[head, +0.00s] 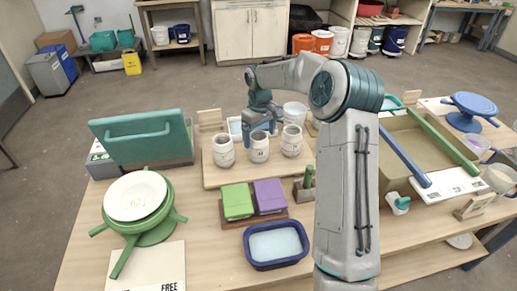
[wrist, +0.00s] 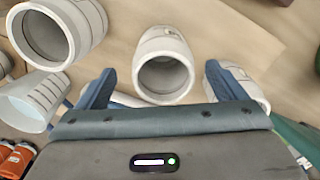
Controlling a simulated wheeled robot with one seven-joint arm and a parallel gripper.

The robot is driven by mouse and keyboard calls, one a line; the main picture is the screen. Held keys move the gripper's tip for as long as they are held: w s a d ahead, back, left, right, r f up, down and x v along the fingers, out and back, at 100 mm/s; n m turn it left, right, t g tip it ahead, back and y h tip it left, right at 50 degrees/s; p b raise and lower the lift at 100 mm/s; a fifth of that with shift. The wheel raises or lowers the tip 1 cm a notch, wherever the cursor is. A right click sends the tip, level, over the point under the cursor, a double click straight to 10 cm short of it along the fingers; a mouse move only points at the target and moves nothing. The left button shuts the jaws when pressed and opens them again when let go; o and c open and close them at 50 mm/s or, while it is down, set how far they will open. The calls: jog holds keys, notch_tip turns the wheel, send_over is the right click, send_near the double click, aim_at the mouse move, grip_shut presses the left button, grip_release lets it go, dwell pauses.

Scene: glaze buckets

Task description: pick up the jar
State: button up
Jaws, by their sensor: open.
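Three white jars with dark markings stand in a row on a wooden board (head: 232,177) in the head view: a left jar (head: 223,152), a middle jar (head: 259,149) and a right jar (head: 291,142). My gripper (head: 260,131) is open, fingers pointing down, at the middle jar's top. In the wrist view, one open-mouthed jar (wrist: 164,78) lies in the gap between the two blue fingers. A second jar (wrist: 58,30) is at upper left, outside the fingers. A third (wrist: 240,78) is partly hidden behind the right finger. I cannot tell whether the fingers touch any jar.
A clear beaker (head: 295,112) stands behind the jars; it also shows at left in the wrist view (wrist: 32,99). Green (head: 237,201) and purple (head: 269,195) blocks and a blue basin (head: 276,245) are in front. A green-lidded box (head: 140,138) is left.

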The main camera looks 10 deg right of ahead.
jog(key=shift+a+f+p, duration=0.2)
jog(key=shift+f+p, duration=0.35)
jog(key=shift+f, duration=2.35)
jog(key=shift+w, duration=0.1)
jog(key=c, duration=1.3)
